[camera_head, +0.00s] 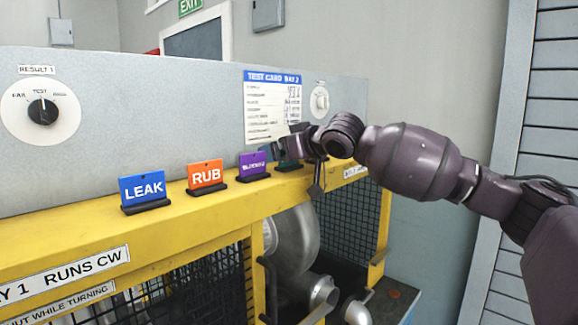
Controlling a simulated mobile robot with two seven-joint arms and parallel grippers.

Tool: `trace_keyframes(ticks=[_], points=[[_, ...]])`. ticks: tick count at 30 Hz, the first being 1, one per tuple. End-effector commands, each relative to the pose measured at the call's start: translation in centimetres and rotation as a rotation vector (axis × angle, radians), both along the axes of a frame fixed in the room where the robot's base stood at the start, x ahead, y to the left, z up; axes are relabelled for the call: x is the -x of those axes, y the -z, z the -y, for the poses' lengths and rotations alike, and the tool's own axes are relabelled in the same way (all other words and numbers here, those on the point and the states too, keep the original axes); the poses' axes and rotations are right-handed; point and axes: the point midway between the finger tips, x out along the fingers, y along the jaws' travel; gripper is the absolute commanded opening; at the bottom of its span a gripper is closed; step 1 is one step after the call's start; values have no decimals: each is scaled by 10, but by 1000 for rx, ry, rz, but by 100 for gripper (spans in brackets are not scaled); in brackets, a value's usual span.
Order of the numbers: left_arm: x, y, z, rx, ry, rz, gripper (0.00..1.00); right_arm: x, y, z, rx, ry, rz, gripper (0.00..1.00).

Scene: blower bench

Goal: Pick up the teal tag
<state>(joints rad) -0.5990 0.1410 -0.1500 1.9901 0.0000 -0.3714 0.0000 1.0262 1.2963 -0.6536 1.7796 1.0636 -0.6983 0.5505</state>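The teal tag (284,157) stands near the right end of the row of tags on the yellow ledge, above a black stand. It is mostly hidden by my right gripper (283,147), which reaches in from the right. The fingers are at the tag, but they are too small and dark to show whether they are closed on it. My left gripper is not in view.
A purple tag (252,165) stands close left of the teal one. Further left are the orange RUB tag (205,175) and the blue LEAK tag (142,188). A grey panel with a test card (265,105) rises behind the yellow ledge (90,230).

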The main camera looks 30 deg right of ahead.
Motion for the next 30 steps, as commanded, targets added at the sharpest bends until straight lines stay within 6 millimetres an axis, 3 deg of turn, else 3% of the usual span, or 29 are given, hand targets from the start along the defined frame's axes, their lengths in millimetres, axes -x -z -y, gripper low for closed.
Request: trace_keyframes(ticks=[5, 15, 24, 30], points=[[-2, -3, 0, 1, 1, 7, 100, 0, -1, 0, 0, 0, 1, 100], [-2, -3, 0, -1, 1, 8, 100, 0, -1, 0, 0, 0, 1, 48], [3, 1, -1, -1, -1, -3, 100, 0, -4, 0, -1, 0, 2, 46], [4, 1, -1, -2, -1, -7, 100, 0, -28, 0, -2, 1, 6, 46]])
